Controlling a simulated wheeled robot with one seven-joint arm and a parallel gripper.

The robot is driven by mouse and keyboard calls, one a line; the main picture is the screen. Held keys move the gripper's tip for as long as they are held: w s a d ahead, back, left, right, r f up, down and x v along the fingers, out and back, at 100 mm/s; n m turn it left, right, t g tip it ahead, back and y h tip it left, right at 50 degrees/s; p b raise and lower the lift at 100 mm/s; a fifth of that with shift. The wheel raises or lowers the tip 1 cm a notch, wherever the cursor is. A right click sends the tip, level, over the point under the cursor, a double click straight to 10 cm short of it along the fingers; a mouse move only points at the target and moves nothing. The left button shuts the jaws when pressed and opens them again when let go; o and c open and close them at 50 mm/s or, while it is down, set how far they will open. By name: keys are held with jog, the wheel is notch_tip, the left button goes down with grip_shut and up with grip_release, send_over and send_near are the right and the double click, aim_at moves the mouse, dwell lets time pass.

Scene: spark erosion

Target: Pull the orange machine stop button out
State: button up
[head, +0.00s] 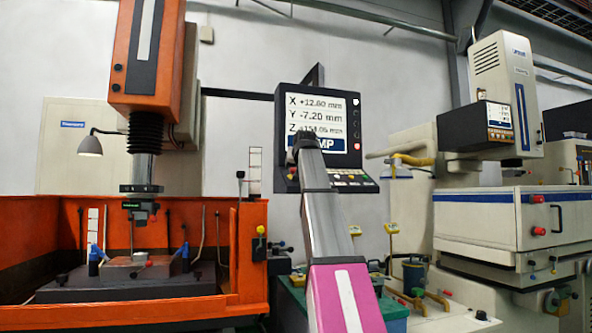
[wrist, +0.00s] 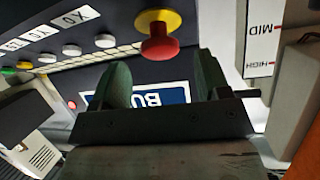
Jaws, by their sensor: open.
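The stop button (wrist: 159,44) is a red mushroom head on a yellow round collar, at the top of the wrist view. It sits on the dark face of the control panel (head: 318,101). My gripper (wrist: 161,74) is open, with its two dark green fingers apart and nothing held between them. The button appears just past the fingertips, roughly centred between them; I cannot tell the depth gap. In the head view my gripper (head: 304,142) is in front of the panel's lower screen, and I cannot make out the button there.
White round buttons (wrist: 72,50) and coloured ones line the panel beside the stop button. The orange machine (head: 146,62) stands at the left, with a lamp (head: 89,145). A beige machine (head: 511,220) with red knobs stands at the right.

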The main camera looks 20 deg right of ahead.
jog(key=d+v, duration=0.1)
jog(key=v, duration=0.7)
jog(key=shift+s+a, duration=0.2)
jog(key=shift+a, duration=0.3)
jog(key=shift+r, duration=0.1)
